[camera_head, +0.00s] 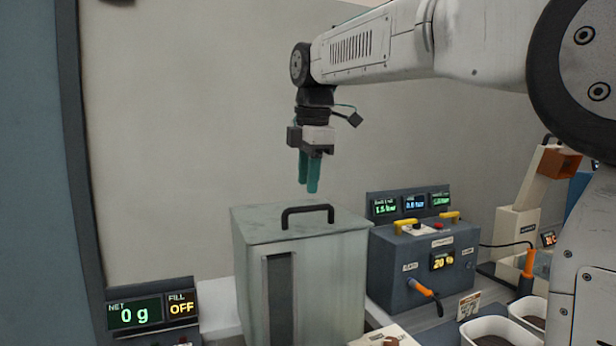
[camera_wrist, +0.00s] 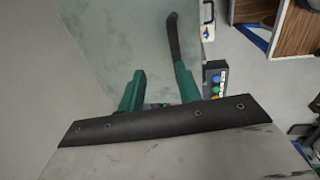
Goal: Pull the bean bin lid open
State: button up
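The bean bin (camera_head: 335,290) is a grey metal box with a dark vertical window in its front. Its flat lid (camera_head: 255,222) lies shut on top and carries a black bar handle (camera_head: 307,211). My gripper (camera_head: 308,187) points down above the lid, with its teal fingertips a little above the handle and apart from it. In the wrist view my gripper (camera_wrist: 160,72) shows a gap between its fingers, with nothing held. The handle (camera_wrist: 174,38) runs down in line with the right finger, which hides its lower end.
A dark control box (camera_head: 425,265) with yellow handles and an orange lever stands right of the bin. A scale display (camera_head: 150,310) reading 0 g is at the lower left. White tubs (camera_head: 490,325) are at the lower right.

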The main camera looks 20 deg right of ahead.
dwell(0.4)
jog(key=s+d+f+m, duration=0.1)
jog(key=s+f+m, duration=0.3)
jog(key=s, duration=0.4)
jog(key=s+f+m, duration=0.5)
jog(key=s, duration=0.4)
jog(key=shift+d, duration=0.35)
jog(key=s+f+m, duration=0.3)
jog(key=s+f, duration=0.1)
jog(key=s+f+m, duration=0.3)
jog(key=s+f, duration=0.1)
jog(key=s, duration=0.1)
jog(key=s+f+m, duration=0.2)
jog(key=s+f, duration=0.2)
jog(key=f, duration=0.1)
jog(key=shift+s+d+m+g, duration=0.25)
jog(key=shift+s+m+g, duration=0.05)
jog(key=shift+m+g, duration=0.1)
jog(key=c, duration=0.3)
jog(key=shift+s+f, duration=0.2)
grip_shut()
